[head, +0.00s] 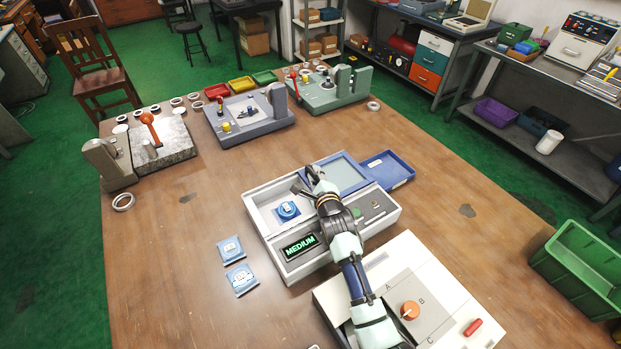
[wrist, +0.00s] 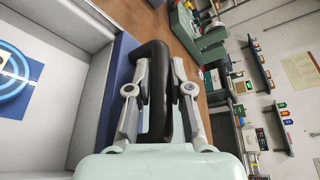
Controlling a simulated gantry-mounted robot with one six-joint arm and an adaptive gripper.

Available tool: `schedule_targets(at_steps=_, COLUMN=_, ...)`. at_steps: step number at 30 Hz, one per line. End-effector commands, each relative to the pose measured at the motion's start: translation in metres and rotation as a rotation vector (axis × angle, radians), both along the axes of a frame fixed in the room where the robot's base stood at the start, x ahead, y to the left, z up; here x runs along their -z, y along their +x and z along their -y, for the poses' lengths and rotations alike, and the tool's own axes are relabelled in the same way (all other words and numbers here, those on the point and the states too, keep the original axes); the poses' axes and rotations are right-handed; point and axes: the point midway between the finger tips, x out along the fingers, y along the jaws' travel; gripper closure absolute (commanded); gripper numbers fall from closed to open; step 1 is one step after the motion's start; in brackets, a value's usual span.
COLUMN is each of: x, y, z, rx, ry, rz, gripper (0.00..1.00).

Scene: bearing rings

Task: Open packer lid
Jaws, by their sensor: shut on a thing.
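The packer (head: 280,262) is a light grey box with a lit display reading MEDIUM (head: 300,246). Its left compartment is uncovered, and a blue ring-shaped item (head: 288,210) lies inside; part of the item also shows in the wrist view (wrist: 14,78). A blue-framed lid panel (head: 345,174) lies at the back right of the packer, beside the open compartment. My gripper (head: 314,180) is at the lid's near left edge. In the wrist view its two fingers (wrist: 160,88) are shut on a black handle (wrist: 153,58) next to the blue lid edge (wrist: 118,78).
A blue tray (head: 388,169) lies right of the packer. Two blue packets (head: 235,265) lie to its left. A white machine with an orange knob (head: 410,310) stands in front. Grey (head: 250,125) and green (head: 330,95) stations stand behind. The table's left middle is mostly clear.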

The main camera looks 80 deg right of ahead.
Motion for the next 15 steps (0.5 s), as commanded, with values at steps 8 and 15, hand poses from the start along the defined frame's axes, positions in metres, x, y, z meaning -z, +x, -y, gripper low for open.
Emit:
schedule_targets(at_steps=8, x=0.0008, y=0.0000, z=-0.0003, rx=0.000, ry=0.003, rz=0.001, gripper=1.00)
schedule_targets(at_steps=15, x=0.0005, y=0.0002, z=-0.0003, rx=-0.001, ry=0.002, rz=0.001, gripper=0.69)
